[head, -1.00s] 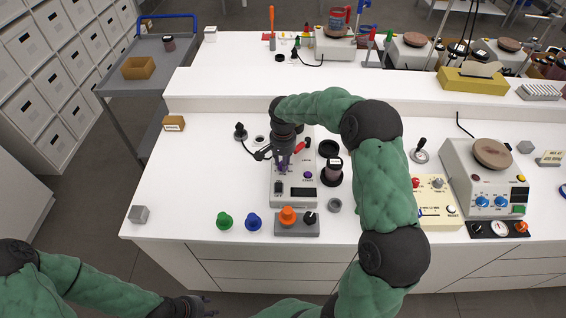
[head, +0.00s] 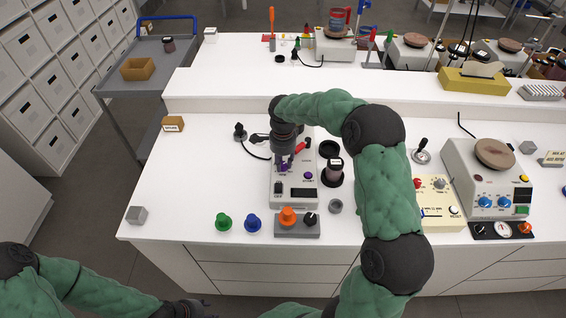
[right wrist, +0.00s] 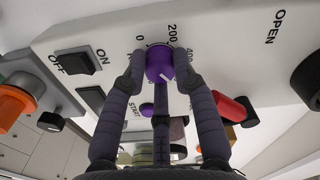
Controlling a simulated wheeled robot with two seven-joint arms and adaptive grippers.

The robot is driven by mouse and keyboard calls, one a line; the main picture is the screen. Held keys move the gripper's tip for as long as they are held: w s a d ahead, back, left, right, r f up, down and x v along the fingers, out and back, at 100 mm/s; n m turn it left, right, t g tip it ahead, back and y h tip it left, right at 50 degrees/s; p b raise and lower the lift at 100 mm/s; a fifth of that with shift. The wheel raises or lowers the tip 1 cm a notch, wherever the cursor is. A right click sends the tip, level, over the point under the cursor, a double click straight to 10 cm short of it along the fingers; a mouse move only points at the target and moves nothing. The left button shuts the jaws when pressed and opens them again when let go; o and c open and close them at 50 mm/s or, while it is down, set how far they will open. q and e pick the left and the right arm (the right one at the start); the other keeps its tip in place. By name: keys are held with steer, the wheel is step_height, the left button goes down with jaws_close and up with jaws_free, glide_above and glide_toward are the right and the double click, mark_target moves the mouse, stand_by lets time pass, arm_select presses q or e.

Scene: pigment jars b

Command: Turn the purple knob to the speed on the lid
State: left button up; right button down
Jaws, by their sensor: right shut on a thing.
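The purple knob (right wrist: 160,62) sits on the white machine's panel, by a printed scale where 0, 200 and part of 400 show. A white mark on the knob faces the lower right in the right wrist view. My right gripper (right wrist: 158,68) is shut on the knob, one finger on each side; in the head view it (head: 284,160) comes down over the machine (head: 303,205), with a little purple showing. A jar with a dark lid (head: 334,161) stands right of the machine; its writing is too small to read. My left gripper (head: 200,310) is low at the bottom edge, its fingers unclear.
A purple START button (right wrist: 146,109), an ON/OFF switch (right wrist: 85,61) and a red part (right wrist: 230,108) are near the fingers. Green (head: 223,222) and blue (head: 253,223) knobs and a grey block (head: 297,225) with an orange knob stand in front.

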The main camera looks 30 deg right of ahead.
mark_target(283, 164)
steer(key=shift+m, duration=0.5)
steer(key=c, duration=1)
jaws_free()
step_height(283, 164, up, 12)
